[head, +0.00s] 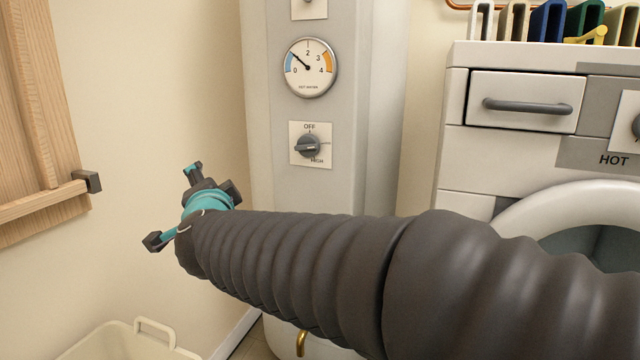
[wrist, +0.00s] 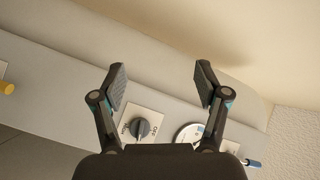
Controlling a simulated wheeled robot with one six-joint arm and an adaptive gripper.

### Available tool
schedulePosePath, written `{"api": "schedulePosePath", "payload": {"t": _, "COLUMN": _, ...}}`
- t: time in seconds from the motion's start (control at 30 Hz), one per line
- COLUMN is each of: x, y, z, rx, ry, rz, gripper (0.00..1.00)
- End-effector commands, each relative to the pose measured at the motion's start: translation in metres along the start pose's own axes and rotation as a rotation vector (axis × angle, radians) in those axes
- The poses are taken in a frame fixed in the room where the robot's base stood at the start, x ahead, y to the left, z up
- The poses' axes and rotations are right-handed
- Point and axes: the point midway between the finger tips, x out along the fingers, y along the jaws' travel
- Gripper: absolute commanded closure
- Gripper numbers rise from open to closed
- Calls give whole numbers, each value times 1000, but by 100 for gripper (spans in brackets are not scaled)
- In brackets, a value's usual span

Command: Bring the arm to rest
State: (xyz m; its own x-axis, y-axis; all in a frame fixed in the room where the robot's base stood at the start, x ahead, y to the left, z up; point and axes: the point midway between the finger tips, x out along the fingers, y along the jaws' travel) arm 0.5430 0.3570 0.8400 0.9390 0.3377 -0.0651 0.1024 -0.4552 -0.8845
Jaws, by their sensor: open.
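My gripper (head: 174,206) is at the end of my dark, ribbed arm, which reaches across the head view from the lower right to the left of the heater. Its two fingers are spread wide with nothing between them. In the wrist view the open fingers (wrist: 162,78) stand in front of the grey heater casing and the pale wall. The heater's dark control knob (head: 308,146) is on a plate marked OFF and HIGH; the knob also shows in the wrist view (wrist: 140,128), below the fingertips. The gripper appears clear of it.
The tall heater (head: 345,180) carries a round hot water gauge (head: 310,67). A white machine (head: 458,165) with a drawer (head: 525,100) and round door stands right. A wooden frame (head: 45,110) is on the left wall. A cream basket (head: 120,343) sits low at left.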

Motion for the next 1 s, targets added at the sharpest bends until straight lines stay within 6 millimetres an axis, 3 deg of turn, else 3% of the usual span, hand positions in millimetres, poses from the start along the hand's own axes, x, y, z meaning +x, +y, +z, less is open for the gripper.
{"api": "schedulePosePath", "payload": {"t": 0.1, "x": -17, "y": 12, "z": 30, "rx": -147, "ry": -202, "rz": -17, "gripper": 26}}
{"api": "schedulePosePath", "payload": {"t": 0.2, "x": -40, "y": 34, "z": 46, "rx": -276, "ry": -362, "rz": -5, "gripper": 26}}
{"api": "schedulePosePath", "payload": {"t": 0.27, "x": -56, "y": 51, "z": 51, "rx": -354, "ry": -454, "rz": 13, "gripper": 26}}
{"api": "schedulePosePath", "payload": {"t": 0.4, "x": -104, "y": 105, "z": 47, "rx": -532, "ry": -649, "rz": 104, "gripper": 26}}
{"api": "schedulePosePath", "payload": {"t": 0.57, "x": -172, "y": 176, "z": 17, "rx": -711, "ry": -832, "rz": 276, "gripper": 26}}
{"api": "schedulePosePath", "payload": {"t": 0.8, "x": -281, "y": 263, "z": -57, "rx": -856, "ry": -953, "rz": 601, "gripper": 26}}
{"api": "schedulePosePath", "payload": {"t": 0.9, "x": -314, "y": 280, "z": -88, "rx": -865, "ry": -906, "rz": 708, "gripper": 26}}
{"api": "schedulePosePath", "payload": {"t": 1.0, "x": -331, "y": 283, "z": -110, "rx": -841, "ry": -826, "rz": 754, "gripper": 26}}
